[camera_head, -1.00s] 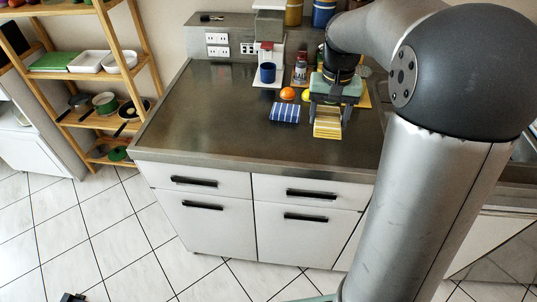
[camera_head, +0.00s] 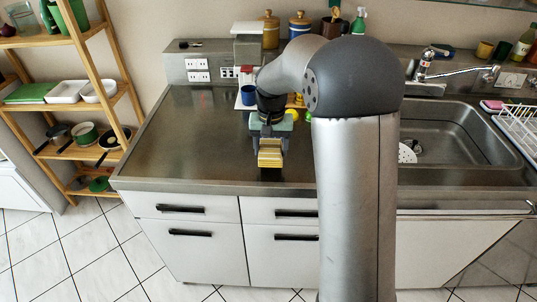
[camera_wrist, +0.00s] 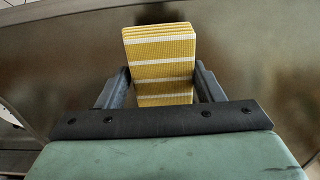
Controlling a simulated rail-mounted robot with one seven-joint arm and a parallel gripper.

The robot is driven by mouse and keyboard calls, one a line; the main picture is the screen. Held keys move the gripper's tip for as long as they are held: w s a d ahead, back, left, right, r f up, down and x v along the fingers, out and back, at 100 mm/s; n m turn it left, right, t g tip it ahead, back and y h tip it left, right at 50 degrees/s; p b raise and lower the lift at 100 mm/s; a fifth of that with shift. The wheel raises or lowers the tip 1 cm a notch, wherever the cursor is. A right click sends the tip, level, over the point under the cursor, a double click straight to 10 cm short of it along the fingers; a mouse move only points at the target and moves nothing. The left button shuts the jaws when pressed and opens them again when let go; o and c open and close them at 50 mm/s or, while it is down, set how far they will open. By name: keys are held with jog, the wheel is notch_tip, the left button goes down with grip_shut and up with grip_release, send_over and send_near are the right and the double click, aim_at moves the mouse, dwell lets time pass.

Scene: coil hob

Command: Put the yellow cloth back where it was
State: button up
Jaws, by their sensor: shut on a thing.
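The yellow cloth (camera_head: 270,153) is folded, with white stripes, and is over the front part of the steel counter (camera_head: 190,150). My gripper (camera_head: 269,144) is shut on it, pointing down from my arm. In the wrist view, the cloth (camera_wrist: 160,42) stands out between the two dark fingers of my gripper (camera_wrist: 163,88). I cannot tell whether its lower edge touches the counter.
Behind my gripper are a blue mug (camera_head: 248,94) and a yellow fruit (camera_head: 292,115), partly hidden by my arm. The sink (camera_head: 450,135) is at the right. The counter left of my gripper is clear.

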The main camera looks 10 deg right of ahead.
aim_at(268, 156)
jog(key=shift+w+a+f, duration=0.15)
jog(key=shift+f, duration=0.1)
jog(key=shift+w+a+f, duration=0.15)
jog(key=shift+f, duration=1.65)
jog(key=shift+f, duration=0.1)
jog(key=o, duration=1.1)
notch_tip(268, 156, up, 12)
jog(key=shift+r, duration=0.15)
jog(key=s+f+n, duration=0.1)
jog(key=s+f, duration=0.1)
jog(key=s, duration=0.8)
jog(key=s+f+n, duration=0.1)
jog(key=s+f, duration=0.1)
jog(key=s, duration=0.7)
jog(key=s+f+n, duration=0.1)
jog(key=s+f, duration=0.1)
jog(key=s, duration=0.8)
jog(key=shift+s+a+f, duration=0.1)
jog(key=shift+s+a, duration=0.15)
jog(key=shift+s, duration=0.05)
